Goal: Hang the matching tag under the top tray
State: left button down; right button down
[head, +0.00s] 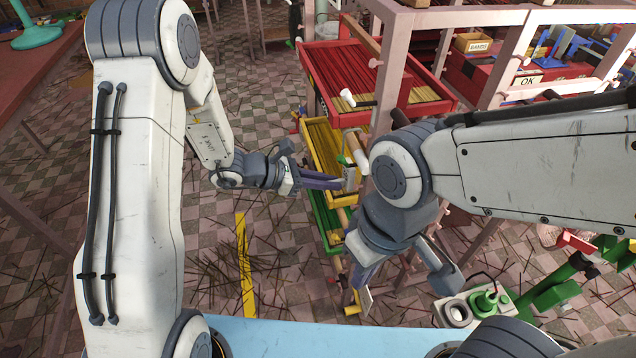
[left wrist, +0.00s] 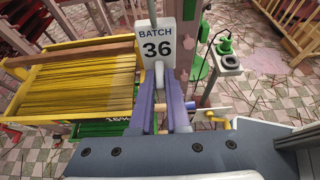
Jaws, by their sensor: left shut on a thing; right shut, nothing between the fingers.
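My left gripper (head: 338,184) is shut on a white tag (left wrist: 156,47) reading "BATCH 36". In the left wrist view the tag stands upright beyond the fingertips (left wrist: 161,100). In the head view the tag (head: 351,176) shows small, in front of the yellow tray, below the top tray. The top tray (head: 335,70) is red and holds reddish and tan sticks. A white peg-like piece (head: 348,98) is at its near end. My right gripper (head: 366,272) is shut and empty, lower and partly hidden by its own arm.
Under the red tray are a yellow tray (head: 318,150), seen also in the left wrist view (left wrist: 20,88), and a green tray (head: 322,222). Pink rack posts (head: 500,80) stand at right. A green-and-white device (head: 487,299) is lower right. Loose sticks litter the checkered floor.

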pick_arm(q)
jog(key=shift+w+d, duration=0.1)
jog(key=shift+d, duration=0.3)
jog(key=shift+d+f+b, duration=0.15)
jog(key=shift+f+b, duration=0.15)
jog(key=shift+f, duration=0.05)
jog(key=shift+f+b, duration=0.8)
jog(key=shift+f, duration=0.05)
jog(key=c, duration=0.5)
grip_release()
jog(key=s+a, duration=0.2)
jog(key=a, duration=0.6)
jog(key=shift+s+a+p, duration=0.35)
jog(key=shift+p, duration=0.05)
